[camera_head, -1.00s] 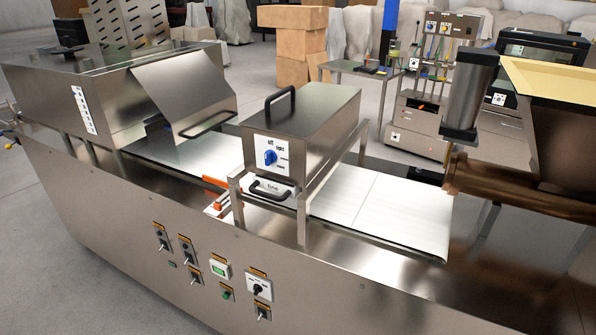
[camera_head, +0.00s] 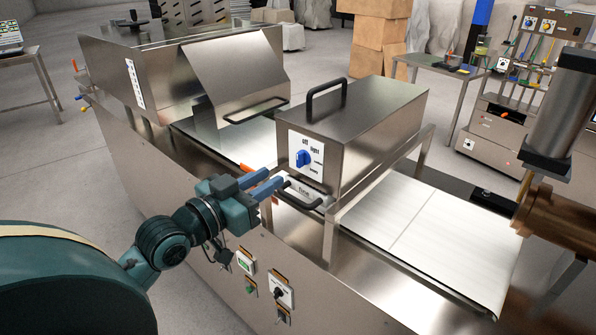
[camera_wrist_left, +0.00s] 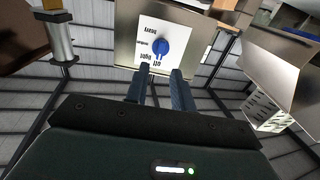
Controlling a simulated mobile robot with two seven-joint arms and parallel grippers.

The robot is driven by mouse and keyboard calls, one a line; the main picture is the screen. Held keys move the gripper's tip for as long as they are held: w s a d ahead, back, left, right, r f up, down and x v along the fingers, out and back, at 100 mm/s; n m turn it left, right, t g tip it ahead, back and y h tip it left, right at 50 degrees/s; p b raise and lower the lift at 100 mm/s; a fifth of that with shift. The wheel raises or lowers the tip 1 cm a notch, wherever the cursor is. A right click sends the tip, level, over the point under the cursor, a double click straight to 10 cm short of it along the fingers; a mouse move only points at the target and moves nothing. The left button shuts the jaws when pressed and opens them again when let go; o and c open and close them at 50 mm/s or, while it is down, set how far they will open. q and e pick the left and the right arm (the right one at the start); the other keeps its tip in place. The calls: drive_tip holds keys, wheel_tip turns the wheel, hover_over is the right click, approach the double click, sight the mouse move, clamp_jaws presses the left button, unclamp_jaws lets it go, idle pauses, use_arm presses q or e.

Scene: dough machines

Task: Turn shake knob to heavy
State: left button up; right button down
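The blue shake knob (camera_head: 303,158) sits on a white dial plate (camera_head: 297,177) on the front of the steel flour box (camera_head: 365,125). Its labels run from "off" at the top through "light" to lower marks on the right. The knob stands roughly upright, seemingly toward "off"; its exact pointer is hard to tell. My left gripper (camera_head: 275,178) is just left of and below the dial, fingers apart and empty. In the left wrist view, the upside-down knob (camera_wrist_left: 159,49) is beyond the two spread fingertips (camera_wrist_left: 160,74), apart from them. My right gripper is not in view.
A black handle (camera_head: 302,198) sticks out under the dial, close to my fingers. Steel frame posts (camera_head: 331,240) flank the box above the white belt (camera_head: 425,225). Switches (camera_head: 281,292) are on the machine's front panel below. A hopper cover (camera_head: 235,75) stands to the left.

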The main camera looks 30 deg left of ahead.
sight(298, 161)
use_arm(q)
drive_tip(key=shift+w+d, duration=0.15)
drive_tip(key=shift+w, duration=0.95)
drive_tip(key=shift+w+d, duration=0.15)
drive_tip(key=shift+w, duration=0.9)
drive_tip(key=shift+w+d, duration=0.2)
drive_tip(key=shift+w, duration=0.75)
drive_tip(key=shift+w+f, duration=0.1)
drive_tip(key=shift+w, duration=0.3)
drive_tip(key=shift+w+d, duration=0.1)
drive_tip(key=shift+w, duration=0.05)
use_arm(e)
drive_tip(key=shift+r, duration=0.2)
